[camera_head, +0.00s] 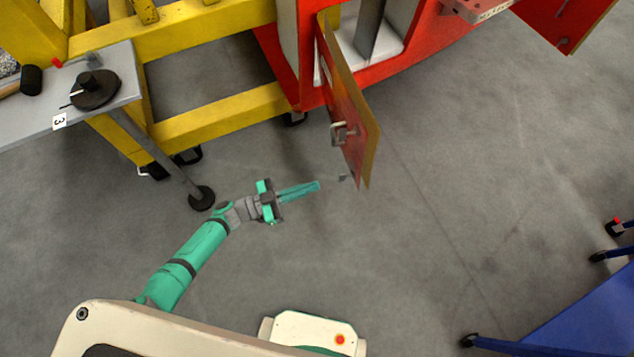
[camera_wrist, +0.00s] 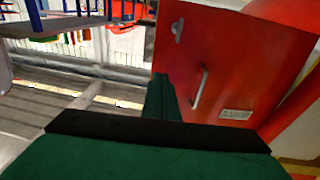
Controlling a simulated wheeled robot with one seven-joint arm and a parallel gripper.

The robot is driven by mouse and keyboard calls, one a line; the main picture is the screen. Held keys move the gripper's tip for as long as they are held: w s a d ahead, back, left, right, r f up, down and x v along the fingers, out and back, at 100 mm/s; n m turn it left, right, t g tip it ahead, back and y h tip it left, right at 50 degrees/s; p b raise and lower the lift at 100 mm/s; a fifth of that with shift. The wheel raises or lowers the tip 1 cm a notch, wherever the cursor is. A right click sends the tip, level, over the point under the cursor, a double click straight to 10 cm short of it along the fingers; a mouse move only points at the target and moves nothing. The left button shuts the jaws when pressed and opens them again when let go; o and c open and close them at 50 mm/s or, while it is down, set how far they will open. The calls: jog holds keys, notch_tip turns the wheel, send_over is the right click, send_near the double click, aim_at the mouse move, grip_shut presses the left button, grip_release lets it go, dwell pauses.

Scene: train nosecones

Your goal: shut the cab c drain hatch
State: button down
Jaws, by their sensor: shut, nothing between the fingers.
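The drain hatch (camera_head: 346,105) is a red door with a tan edge, and it stands swung open from the red nosecone in the head view. It carries a metal handle (camera_head: 343,132). In the wrist view the hatch's red face (camera_wrist: 235,55) fills the right half, with a bar handle (camera_wrist: 200,87), a small latch and an unreadable label plate. My gripper (camera_head: 318,186) is shut and empty, just left of the hatch's free end and apart from it in the head view. In the wrist view its fingers (camera_wrist: 162,80) show left of the handle.
The nosecone's red body (camera_head: 440,35) has a pale open recess (camera_head: 395,42). A yellow frame (camera_head: 215,115) stands left of it. A grey table (camera_head: 130,90) with tools is at far left. A blue cart (camera_head: 585,315) is at lower right. The floor between is clear.

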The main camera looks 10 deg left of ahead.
aim_at(358, 171)
jog(key=x, duration=1.2)
jog(key=shift+d, duration=0.1)
